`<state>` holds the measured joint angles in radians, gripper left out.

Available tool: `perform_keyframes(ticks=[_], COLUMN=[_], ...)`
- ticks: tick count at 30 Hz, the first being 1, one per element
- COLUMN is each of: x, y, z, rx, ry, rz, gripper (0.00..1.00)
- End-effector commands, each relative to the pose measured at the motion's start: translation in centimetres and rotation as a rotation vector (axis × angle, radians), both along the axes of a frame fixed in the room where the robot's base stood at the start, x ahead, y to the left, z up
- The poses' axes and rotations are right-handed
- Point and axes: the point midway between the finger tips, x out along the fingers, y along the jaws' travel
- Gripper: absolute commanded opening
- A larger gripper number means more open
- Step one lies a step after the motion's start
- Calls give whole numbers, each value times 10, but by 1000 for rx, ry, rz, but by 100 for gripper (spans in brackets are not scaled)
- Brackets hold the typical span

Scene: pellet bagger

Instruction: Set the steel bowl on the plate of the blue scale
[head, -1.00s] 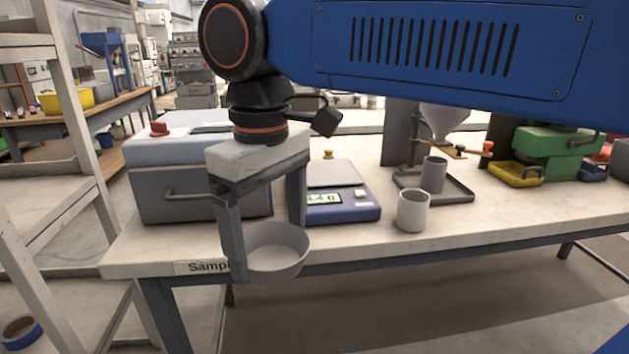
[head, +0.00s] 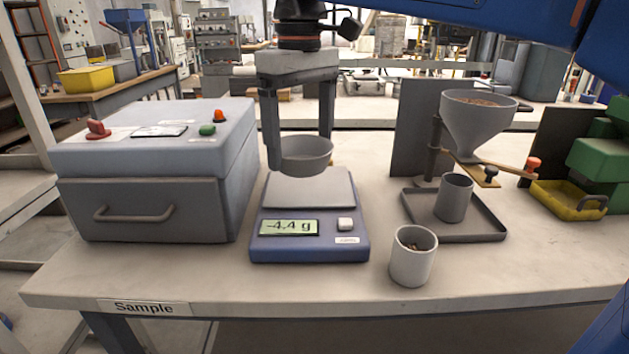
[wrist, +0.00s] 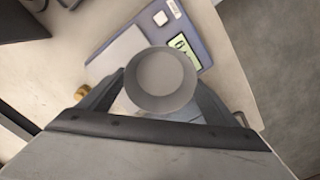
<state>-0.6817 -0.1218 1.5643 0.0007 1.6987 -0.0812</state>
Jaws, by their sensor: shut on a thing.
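The steel bowl (head: 305,154) is a small grey round bowl, held upright between the fingers of my gripper (head: 300,150). In the wrist view the bowl (wrist: 160,80) looks empty, and my gripper (wrist: 158,92) is shut on it from both sides. The blue scale (head: 309,236) stands on the bench, its display reading -4.4 g. Its square grey plate (head: 309,189) is bare. The bowl appears above the back part of the plate; its exact height is hard to tell. In the wrist view the bowl covers part of the scale (wrist: 187,28).
A grey box with a handle (head: 150,205) stands close left of the scale. A cup with pellets (head: 412,262) stands at the front right. Behind it are a tray (head: 484,236) with a grey cup (head: 454,198) and a funnel (head: 478,118).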

Motion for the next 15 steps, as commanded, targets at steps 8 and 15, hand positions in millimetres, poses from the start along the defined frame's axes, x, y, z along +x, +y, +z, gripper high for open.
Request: perform_keyframes(ticks=[8, 15], x=[64, 75], y=[-12, -16], z=[22, 8], rx=[-1, -1], ry=[1, 2], rz=[-12, -12], gripper=[61, 61])
